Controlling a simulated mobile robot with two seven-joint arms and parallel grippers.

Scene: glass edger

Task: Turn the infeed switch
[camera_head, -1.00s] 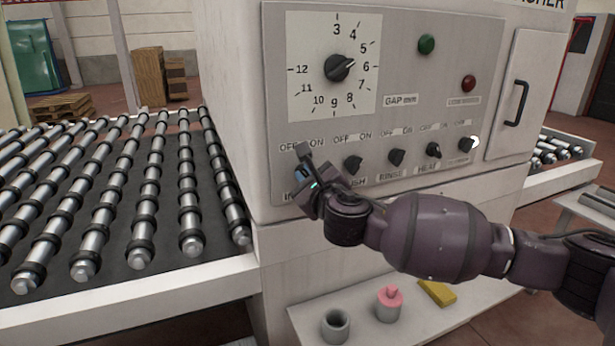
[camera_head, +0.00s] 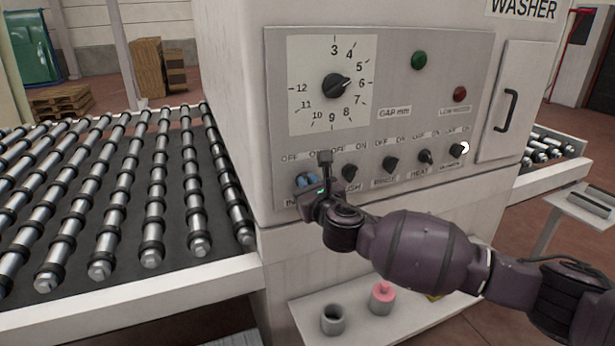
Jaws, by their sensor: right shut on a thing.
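The infeed switch (camera_head: 305,180) is the leftmost knob in the bottom row of the washer panel. A bit of blue shows there, and the rest is hidden by my gripper. Its label below is mostly covered, with only the first letters showing; OFF and ON are marked above. My right gripper (camera_head: 313,180) is at this switch, shut on it, with one finger standing up at the right side. My arm comes in from the right, below the panel. My left gripper is not in view.
Several black knobs (camera_head: 390,164) sit in the row to the right. Above are a gap dial (camera_head: 336,85), a green button (camera_head: 419,60) and a red button (camera_head: 460,94). A roller conveyor (camera_head: 150,225) is at the left. A shelf below holds a grey cup (camera_head: 333,319) and a pink-topped container (camera_head: 382,298).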

